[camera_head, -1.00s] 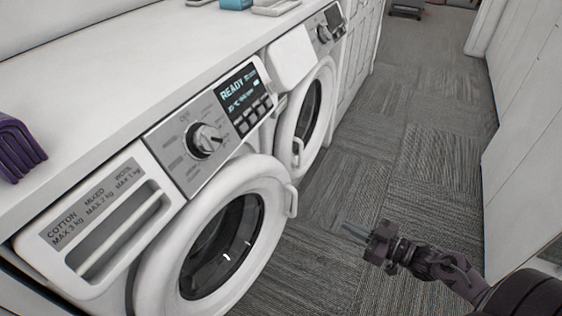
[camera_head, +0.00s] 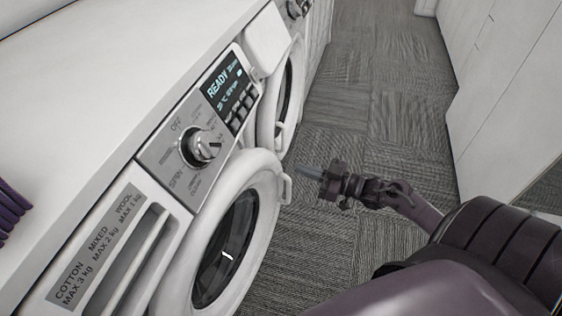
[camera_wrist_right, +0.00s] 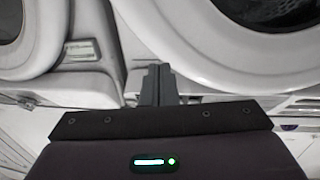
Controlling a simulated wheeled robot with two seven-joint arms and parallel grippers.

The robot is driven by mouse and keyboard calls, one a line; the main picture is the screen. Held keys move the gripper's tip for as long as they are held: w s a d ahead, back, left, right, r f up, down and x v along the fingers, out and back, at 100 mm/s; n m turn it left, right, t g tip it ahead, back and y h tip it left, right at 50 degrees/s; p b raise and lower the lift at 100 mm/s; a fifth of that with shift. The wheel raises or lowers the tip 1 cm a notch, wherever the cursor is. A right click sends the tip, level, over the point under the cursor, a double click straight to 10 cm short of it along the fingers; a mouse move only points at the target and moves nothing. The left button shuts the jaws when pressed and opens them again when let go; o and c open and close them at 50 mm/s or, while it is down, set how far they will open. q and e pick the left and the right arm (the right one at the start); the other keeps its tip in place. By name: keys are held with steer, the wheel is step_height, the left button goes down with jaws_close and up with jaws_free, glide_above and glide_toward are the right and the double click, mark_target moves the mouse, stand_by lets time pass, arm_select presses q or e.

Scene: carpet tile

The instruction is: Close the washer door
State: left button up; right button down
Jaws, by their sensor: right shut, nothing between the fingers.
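The near washer (camera_head: 185,150) has a white round door (camera_head: 268,176) with dark glass (camera_head: 228,248). The door stands out from the washer front, partly open, with its handle (camera_head: 287,188) on the right edge. My right gripper (camera_head: 302,170) is shut and empty, just to the right of the door handle in the head view, apart from it as far as I can tell. In the right wrist view, the shut fingers (camera_wrist_right: 158,84) point toward the white door ring (camera_wrist_right: 185,55). My left gripper is not in view.
A second washer (camera_head: 283,85) stands beyond the near one, under the same white counter (camera_head: 110,70). A purple item (camera_head: 12,212) lies on the counter at left. White cabinets (camera_head: 510,70) line the right side. The grey carpet floor (camera_head: 375,95) between is clear.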

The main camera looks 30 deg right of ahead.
mark_target(272, 159)
steer(key=x, duration=0.6)
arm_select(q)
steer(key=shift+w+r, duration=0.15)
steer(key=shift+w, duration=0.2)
arm_select(e)
steer(key=shift+w+a, duration=0.3)
steer(key=shift+w, duration=0.2)
